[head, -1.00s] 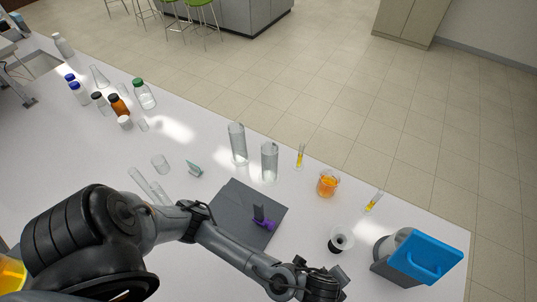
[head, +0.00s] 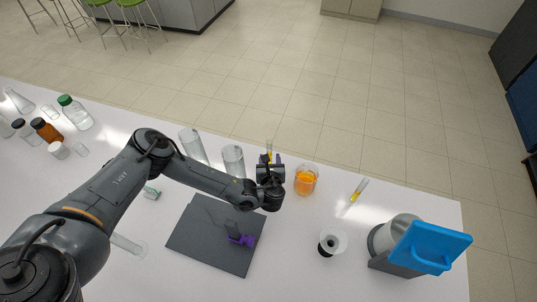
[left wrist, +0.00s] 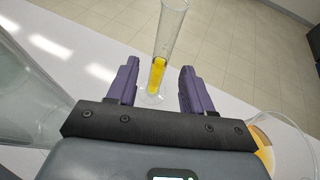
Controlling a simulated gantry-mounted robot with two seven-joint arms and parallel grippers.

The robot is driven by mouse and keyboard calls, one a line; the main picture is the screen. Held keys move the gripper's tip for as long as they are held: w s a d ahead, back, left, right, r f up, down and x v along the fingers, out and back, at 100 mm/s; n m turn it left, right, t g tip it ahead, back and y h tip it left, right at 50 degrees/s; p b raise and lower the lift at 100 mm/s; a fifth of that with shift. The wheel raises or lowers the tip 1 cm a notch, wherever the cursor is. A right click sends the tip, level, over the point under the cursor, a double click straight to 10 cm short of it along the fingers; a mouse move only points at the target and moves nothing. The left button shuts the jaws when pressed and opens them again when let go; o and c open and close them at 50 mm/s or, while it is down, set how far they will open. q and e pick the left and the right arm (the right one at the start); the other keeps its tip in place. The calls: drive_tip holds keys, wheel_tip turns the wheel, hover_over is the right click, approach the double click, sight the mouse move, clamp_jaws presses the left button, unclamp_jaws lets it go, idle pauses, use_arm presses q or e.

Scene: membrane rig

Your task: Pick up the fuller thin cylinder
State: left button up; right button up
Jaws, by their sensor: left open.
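Two thin clear cylinders with yellow liquid stand on the white bench. One thin cylinder (head: 269,146) is mostly hidden behind my left gripper (head: 270,158) in the head view. In the left wrist view this cylinder (left wrist: 158,75) stands between the two purple fingers of my left gripper (left wrist: 156,85). The gripper is open, with gaps on both sides of the glass. Yellow liquid fills its lower part. The other thin cylinder (head: 358,190) stands farther right, with yellow liquid low in it. The right gripper is not in view.
Two wide clear cylinders (head: 233,160) stand left of my left gripper. A beaker of orange liquid (head: 306,180) is close on its right. A dark mat (head: 205,240), a black-and-white round item (head: 331,241) and a blue-topped device (head: 433,247) are nearer.

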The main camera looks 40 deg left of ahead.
use_arm(q)
drive_tip(key=shift+f, duration=0.8)
drive_tip(key=shift+s+d+f+b, duration=0.2)
drive_tip(key=shift+f+b, duration=0.15)
drive_tip(key=shift+w+a+f, duration=0.1)
drive_tip(key=shift+w+f, duration=0.05)
drive_tip(key=shift+f, duration=0.05)
drive_tip(key=shift+w+a, duration=0.5)
drive_tip(key=shift+b+x, duration=0.35)
drive_tip(key=shift+x, duration=2.35)
drive_tip(key=shift+d+f, duration=0.1)
drive_tip(key=shift+f, duration=0.05)
clamp_jaws()
